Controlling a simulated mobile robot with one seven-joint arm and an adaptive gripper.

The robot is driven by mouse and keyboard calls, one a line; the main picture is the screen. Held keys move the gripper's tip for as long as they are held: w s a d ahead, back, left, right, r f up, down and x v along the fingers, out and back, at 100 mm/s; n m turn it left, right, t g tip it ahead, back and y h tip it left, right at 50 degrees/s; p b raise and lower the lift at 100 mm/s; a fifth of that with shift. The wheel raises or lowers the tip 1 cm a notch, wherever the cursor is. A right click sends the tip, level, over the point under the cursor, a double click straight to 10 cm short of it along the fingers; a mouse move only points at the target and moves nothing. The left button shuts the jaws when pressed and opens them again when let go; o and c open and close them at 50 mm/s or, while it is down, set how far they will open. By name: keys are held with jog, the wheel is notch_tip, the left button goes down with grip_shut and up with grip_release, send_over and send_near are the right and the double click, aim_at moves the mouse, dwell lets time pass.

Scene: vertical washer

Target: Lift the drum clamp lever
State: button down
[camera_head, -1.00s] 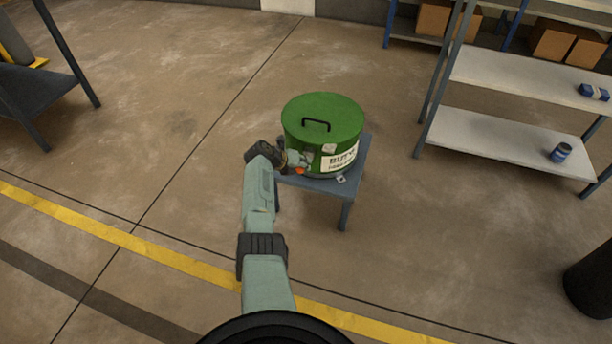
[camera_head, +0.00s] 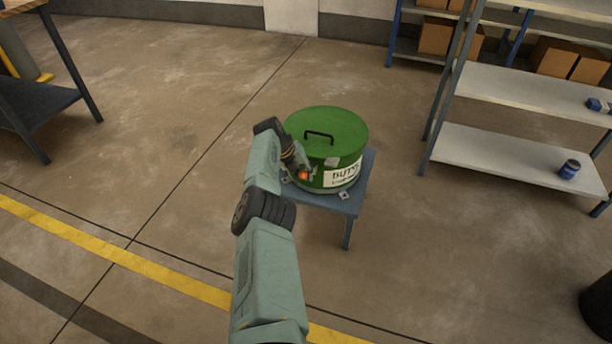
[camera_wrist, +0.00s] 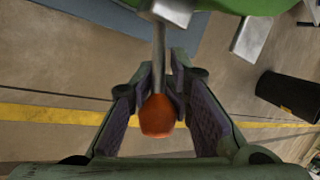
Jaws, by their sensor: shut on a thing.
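A green drum (camera_head: 335,140) with a black lid handle and a white label stands on a small blue-grey table (camera_head: 325,202). The clamp lever is a thin metal rod with an orange knob (camera_wrist: 157,116); the knob also shows at the drum's left front side in the head view (camera_head: 303,175). My gripper (camera_head: 302,172) is at that side of the drum. In the wrist view my gripper's purple-padded fingers (camera_wrist: 165,95) are on both sides of the rod, close to the knob. The drum's green edge shows at the top of that view. Finger contact is partly hidden.
A grey shelf unit (camera_head: 510,150) with boxes and a blue can (camera_head: 570,169) stands at the right. A dark workbench (camera_head: 45,100) is at the far left. A black bin (camera_head: 597,300) is at the lower right. The floor around the table is clear.

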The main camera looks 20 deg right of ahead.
jog(key=shift+a, duration=0.4)
jog(key=c, duration=1.7)
grip_release()
jog(key=shift+a+r, duration=0.1)
jog(key=shift+o, duration=0.3)
jog(key=shift+d, duration=0.25)
jog(key=v, duration=1.2)
